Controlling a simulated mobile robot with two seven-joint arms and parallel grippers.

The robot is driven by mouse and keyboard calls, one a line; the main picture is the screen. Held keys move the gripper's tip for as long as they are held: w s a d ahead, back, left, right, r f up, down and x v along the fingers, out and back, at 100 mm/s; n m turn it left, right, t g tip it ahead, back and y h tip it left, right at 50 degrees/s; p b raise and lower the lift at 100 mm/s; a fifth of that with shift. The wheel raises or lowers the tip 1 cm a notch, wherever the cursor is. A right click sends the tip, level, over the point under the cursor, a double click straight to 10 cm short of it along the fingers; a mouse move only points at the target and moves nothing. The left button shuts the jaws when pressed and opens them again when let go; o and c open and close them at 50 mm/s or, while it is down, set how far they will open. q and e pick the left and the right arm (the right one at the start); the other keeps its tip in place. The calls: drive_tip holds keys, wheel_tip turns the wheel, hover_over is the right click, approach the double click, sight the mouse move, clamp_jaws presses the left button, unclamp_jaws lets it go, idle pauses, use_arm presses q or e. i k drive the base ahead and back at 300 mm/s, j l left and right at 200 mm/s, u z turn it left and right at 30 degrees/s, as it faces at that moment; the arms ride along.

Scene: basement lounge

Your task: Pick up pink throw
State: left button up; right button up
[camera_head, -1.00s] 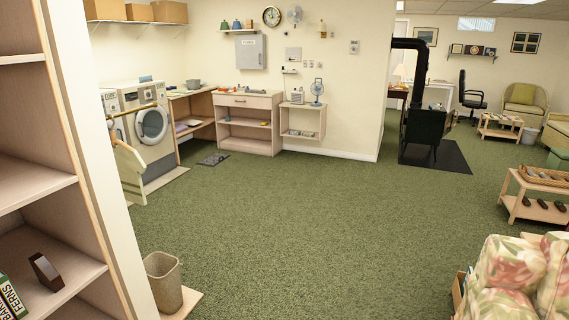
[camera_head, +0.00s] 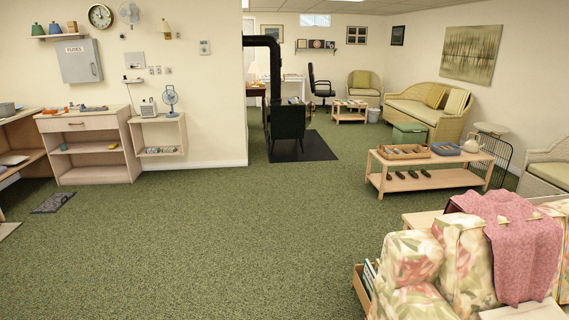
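The pink throw (camera_head: 522,250) is a dusty-pink textured cloth at the lower right of the head view. It is draped over the back of a floral-patterned armchair (camera_head: 408,268) and hangs down its near side. Its top part lies spread over the chair's upper edge. Neither of my grippers shows in this view.
Open green carpet (camera_head: 230,240) fills the middle of the floor. A wooden crate (camera_head: 362,290) stands beside the floral chair. A low wooden table (camera_head: 455,180) with trays and a teapot stands beyond it. A black stove (camera_head: 288,122) stands on a dark mat farther back.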

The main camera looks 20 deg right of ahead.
sight(525, 257)
drive_tip(key=i+z, duration=0.35)
drive_tip(key=i, duration=1)
drive_tip(key=i+z, duration=0.4)
drive_tip(key=i, duration=0.15)
drive_tip(key=i+j+z, duration=0.4)
drive_tip(key=i, duration=0.15)
drive_tip(key=i+l, duration=0.05)
drive_tip(key=l, duration=0.05)
